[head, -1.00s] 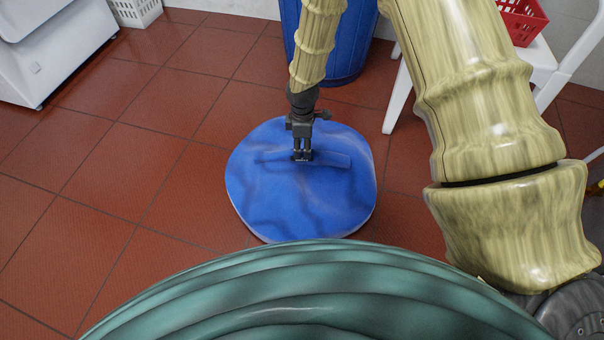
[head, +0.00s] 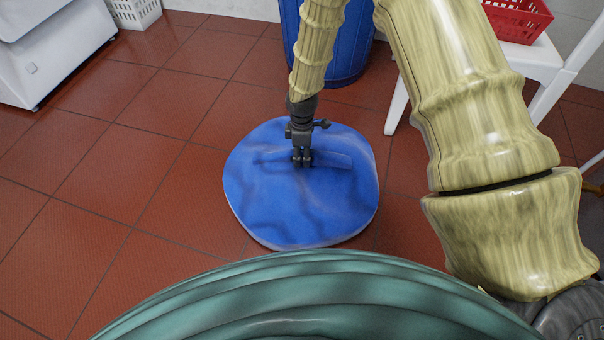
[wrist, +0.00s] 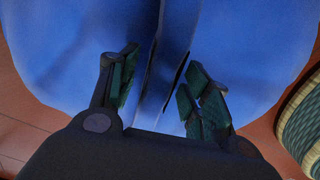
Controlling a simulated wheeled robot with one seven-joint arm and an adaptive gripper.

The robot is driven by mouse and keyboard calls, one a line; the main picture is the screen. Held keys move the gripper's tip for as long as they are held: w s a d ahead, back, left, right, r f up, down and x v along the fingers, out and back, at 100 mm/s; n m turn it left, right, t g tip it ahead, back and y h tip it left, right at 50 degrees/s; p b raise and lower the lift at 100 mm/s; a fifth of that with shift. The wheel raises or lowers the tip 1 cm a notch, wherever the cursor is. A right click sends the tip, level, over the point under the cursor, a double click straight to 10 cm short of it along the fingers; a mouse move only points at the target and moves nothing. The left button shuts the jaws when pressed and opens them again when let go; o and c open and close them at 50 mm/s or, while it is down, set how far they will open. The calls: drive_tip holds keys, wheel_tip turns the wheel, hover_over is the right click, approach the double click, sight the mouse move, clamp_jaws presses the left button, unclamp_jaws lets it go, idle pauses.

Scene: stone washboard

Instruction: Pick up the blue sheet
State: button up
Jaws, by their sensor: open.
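The blue sheet (head: 300,215) lies on the red tiled floor as a rounded, wrinkled shape with a narrow raised strip across its middle. It fills most of the wrist view (wrist: 235,35). My gripper (head: 302,164) points down at this strip, close to or touching the sheet; I cannot tell which. In the wrist view my gripper (wrist: 157,95) is open, with its dark green fingertips apart on either side of the strip. Nothing is visibly gripped. The fingers hide a small part of the strip.
A blue bin (head: 340,55) stands behind the sheet. A white chair (head: 535,65) bearing a red basket (head: 518,18) is at the upper right. A white appliance (head: 55,50) and a white basket (head: 135,12) are at the upper left. The floor left of the sheet is clear.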

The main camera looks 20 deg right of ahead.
drive_tip(key=shift+f, duration=0.1)
drive_tip(key=shift+c, duration=1)
clamp_jaws()
